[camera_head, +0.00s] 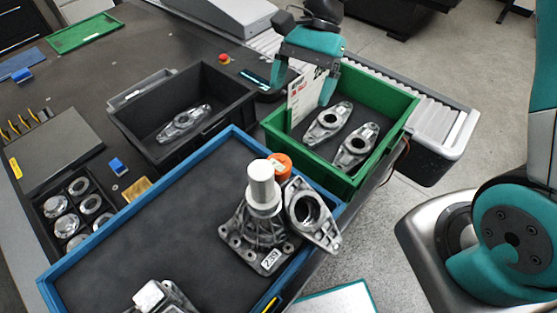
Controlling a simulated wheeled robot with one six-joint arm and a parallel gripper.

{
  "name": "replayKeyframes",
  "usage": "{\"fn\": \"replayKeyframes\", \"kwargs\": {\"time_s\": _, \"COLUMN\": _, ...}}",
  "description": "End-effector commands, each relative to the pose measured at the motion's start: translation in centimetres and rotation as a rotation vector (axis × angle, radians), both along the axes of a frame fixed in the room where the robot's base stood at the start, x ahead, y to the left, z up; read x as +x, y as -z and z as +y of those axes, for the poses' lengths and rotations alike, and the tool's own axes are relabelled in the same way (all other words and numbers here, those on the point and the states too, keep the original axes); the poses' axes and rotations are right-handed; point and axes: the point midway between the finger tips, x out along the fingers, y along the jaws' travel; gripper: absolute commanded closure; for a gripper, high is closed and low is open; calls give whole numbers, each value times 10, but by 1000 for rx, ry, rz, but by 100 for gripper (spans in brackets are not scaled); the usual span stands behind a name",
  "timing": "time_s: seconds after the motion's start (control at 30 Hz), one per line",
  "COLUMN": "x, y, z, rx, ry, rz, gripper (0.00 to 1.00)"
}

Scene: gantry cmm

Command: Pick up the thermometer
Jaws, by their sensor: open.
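I cannot pick out the thermometer for certain. A slim dark item with a cyan strip (256,79) lies on the dark table, left of my gripper; it is too small to identify. My gripper (302,90) has teal fingers, is open and points down over the far left end of the green bin (392,143). A white card with red print (299,98) stands at that end of the bin and shows between the fingers. I cannot tell whether they touch it. Nothing is seen held.
Two metal castings (328,122) lie in the green bin, and one (184,122) in the black bin (140,137). The blue-rimmed tray (120,217) holds larger castings, a white cylinder (262,183) and an orange-capped item (280,164). A red button (224,59) and roller conveyor (428,110) are nearby.

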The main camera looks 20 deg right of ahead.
Motion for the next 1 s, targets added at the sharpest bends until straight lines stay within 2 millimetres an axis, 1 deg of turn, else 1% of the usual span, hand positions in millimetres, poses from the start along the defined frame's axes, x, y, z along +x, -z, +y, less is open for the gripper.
{"fn": "replayKeyframes", "kwargs": {"time_s": 0.03, "x": -6, "y": 9, "z": 4, "rx": -2, "ry": -3, "rz": 5, "gripper": 13}}
{"fn": "replayKeyframes", "kwargs": {"time_s": 0.2, "x": -22, "y": 41, "z": 20, "rx": -2, "ry": -5, "rz": 6, "gripper": 13}}
{"fn": "replayKeyframes", "kwargs": {"time_s": 0.4, "x": -37, "y": 75, "z": 34, "rx": -2, "ry": -4, "rz": 2, "gripper": 13}}
{"fn": "replayKeyframes", "kwargs": {"time_s": 0.5, "x": -41, "y": 84, "z": 39, "rx": -1, "ry": -4, "rz": 1, "gripper": 13}}
{"fn": "replayKeyframes", "kwargs": {"time_s": 0.67, "x": -45, "y": 92, "z": 42, "rx": -1, "ry": -4, "rz": 0, "gripper": 13}}
{"fn": "replayKeyframes", "kwargs": {"time_s": 0.83, "x": -57, "y": 110, "z": 51, "rx": -3, "ry": -5, "rz": 4, "gripper": 13}}
{"fn": "replayKeyframes", "kwargs": {"time_s": 0.9, "x": -60, "y": 120, "z": 55, "rx": -2, "ry": -5, "rz": 2, "gripper": 13}}
{"fn": "replayKeyframes", "kwargs": {"time_s": 1.0, "x": -63, "y": 129, "z": 59, "rx": 0, "ry": -4, "rz": -1, "gripper": 13}}
